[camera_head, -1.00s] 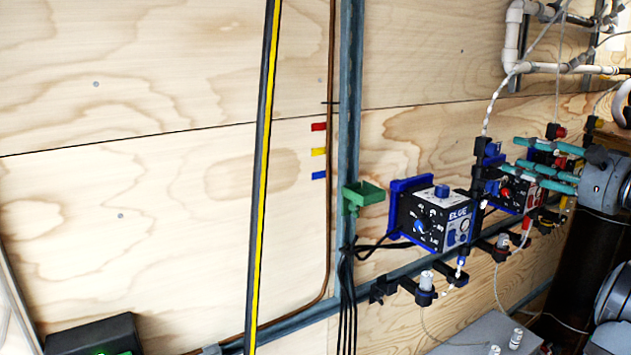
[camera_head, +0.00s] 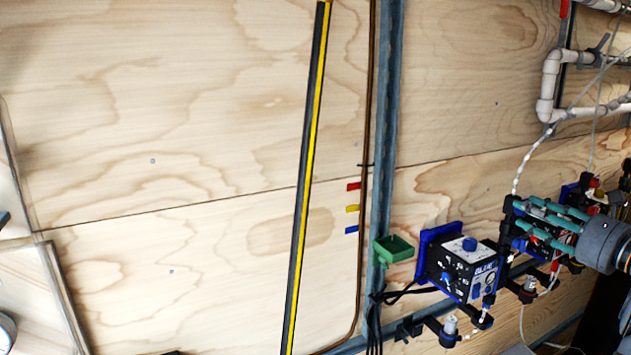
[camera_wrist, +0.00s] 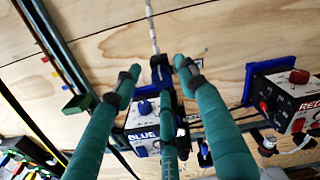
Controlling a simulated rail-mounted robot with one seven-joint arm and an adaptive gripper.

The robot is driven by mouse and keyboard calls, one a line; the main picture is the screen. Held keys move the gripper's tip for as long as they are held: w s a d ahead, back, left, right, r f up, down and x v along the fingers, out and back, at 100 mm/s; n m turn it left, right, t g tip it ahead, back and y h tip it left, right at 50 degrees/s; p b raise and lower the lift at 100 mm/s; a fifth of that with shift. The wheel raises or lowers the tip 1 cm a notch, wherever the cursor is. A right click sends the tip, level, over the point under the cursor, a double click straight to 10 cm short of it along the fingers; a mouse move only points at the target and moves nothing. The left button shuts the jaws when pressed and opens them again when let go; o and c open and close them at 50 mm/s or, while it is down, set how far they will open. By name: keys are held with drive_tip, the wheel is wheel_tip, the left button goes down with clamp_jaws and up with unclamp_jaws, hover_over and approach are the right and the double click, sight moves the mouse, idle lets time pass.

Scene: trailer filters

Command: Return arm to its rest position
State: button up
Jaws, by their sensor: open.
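My gripper (camera_head: 550,222) is at the right of the head view, with teal fingers pointing left toward the pump units. The fingers are spread apart and hold nothing that I can see. In the wrist view my gripper (camera_wrist: 157,85) shows three teal fingers, open, with the blue pump unit (camera_wrist: 142,122) behind them. The blue pump unit (camera_head: 466,267) stands on its blue bracket left of the gripper in the head view. The red pump unit (camera_wrist: 290,98) is to the right in the wrist view. In the head view my gripper partly hides the unit behind it.
White pipes (camera_head: 552,85) run along the upper right. A green holder (camera_head: 393,249) sits on the grey vertical rail (camera_head: 386,130). A black and yellow strip (camera_head: 309,180) crosses the plywood wall (camera_head: 170,120). A white braided line (camera_wrist: 150,20) hangs above the fingers. The left wall area is mostly clear.

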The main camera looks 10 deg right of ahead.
drive_tip(key=m+p, duration=0.3)
drive_tip(key=p, duration=0.2)
drive_tip(key=m+p, duration=0.2)
drive_tip(key=p, duration=0.1)
drive_tip(key=shift+r+m, duration=0.3)
drive_tip(key=shift+r, duration=0.05)
drive_tip(key=b+v, duration=0.2)
drive_tip(key=v, duration=0.1)
drive_tip(key=shift+s+d+f, duration=0.15)
drive_tip(key=shift+s+f, duration=0.15)
drive_tip(key=shift+f, duration=0.1)
